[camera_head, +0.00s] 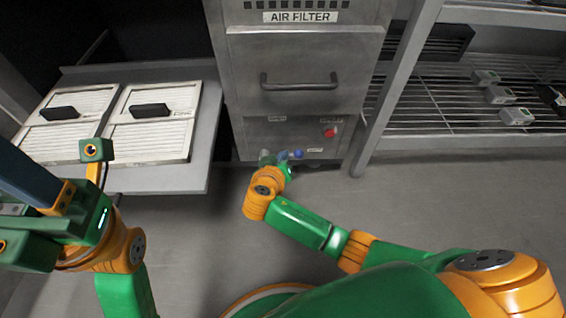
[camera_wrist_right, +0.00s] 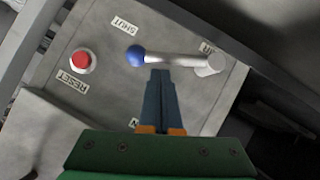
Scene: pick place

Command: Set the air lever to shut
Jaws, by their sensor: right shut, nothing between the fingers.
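The air lever (camera_wrist_right: 178,60) is a pale rod with a blue ball knob (camera_wrist_right: 136,55) and a round pivot (camera_wrist_right: 210,65) on a grey panel. In the right wrist view the rod runs from the pivot at right to the knob at left. The SHUT label (camera_wrist_right: 126,24) lies just above the knob, apart from it. The knob also shows low on the cabinet in the head view (camera_head: 298,154). My right gripper (camera_wrist_right: 160,74) is shut and empty, its tips right beside the rod near the knob; contact is unclear. My left gripper (camera_head: 32,182) is partly cut off at left.
A red RESET button (camera_wrist_right: 82,61) sits on the same panel, left of the knob. Above is the AIR FILTER cabinet (camera_head: 247,75) with a bar handle (camera_head: 300,82). Two filter panels (camera_head: 150,148) lie on a side table (camera_head: 199,160). A wire rack (camera_head: 440,105) with small boxes stands at right.

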